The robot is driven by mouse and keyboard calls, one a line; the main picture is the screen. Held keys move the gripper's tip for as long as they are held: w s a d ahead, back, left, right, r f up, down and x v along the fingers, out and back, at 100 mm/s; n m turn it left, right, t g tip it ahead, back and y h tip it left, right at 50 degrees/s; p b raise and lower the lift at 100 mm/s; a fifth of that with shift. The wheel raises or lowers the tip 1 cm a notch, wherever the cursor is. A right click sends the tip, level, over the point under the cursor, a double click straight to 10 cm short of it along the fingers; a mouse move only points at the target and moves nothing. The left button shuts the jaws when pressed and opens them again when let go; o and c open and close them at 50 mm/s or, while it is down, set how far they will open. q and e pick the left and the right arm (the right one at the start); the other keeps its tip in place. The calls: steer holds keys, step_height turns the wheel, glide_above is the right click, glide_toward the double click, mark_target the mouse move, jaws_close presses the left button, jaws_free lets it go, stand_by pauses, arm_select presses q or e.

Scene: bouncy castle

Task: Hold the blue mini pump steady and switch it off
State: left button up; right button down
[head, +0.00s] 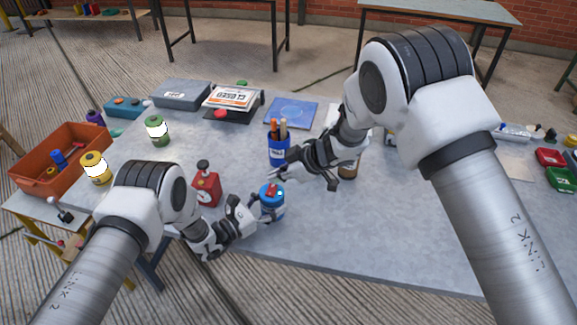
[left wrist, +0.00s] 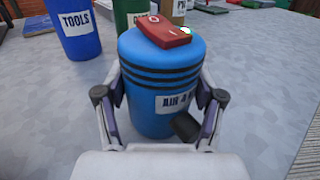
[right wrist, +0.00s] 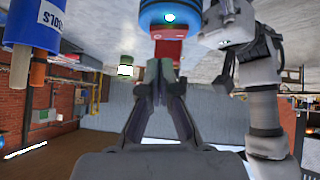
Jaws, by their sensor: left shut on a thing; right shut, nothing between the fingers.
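The blue mini pump (head: 271,207) stands upright near the table's front edge. In the left wrist view the pump (left wrist: 150,100) has dark bands, a white label, a black nozzle and a red rocker switch (left wrist: 163,31) on top with a small bright light at one end. My left gripper (head: 257,212) is shut around the pump's sides, a finger on each side (left wrist: 160,105). My right gripper (head: 279,173) is shut and empty, just behind and above the pump. In the right wrist view its closed tips (right wrist: 160,68) point at the red switch (right wrist: 168,50); I cannot tell whether they touch.
The blue tools cup (head: 279,152) stands behind the pump, close to my right gripper. An orange crate (head: 60,165) is at far left. The tabletop to the right front is clear.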

mark_target(272, 190)
steer(key=shift+w+d+f, duration=0.15)
steer(key=shift+f, duration=1.1)
steer(key=shift+f, duration=0.15)
steer(key=shift+s+a, duration=0.25)
steer(key=shift+s, duration=0.5)
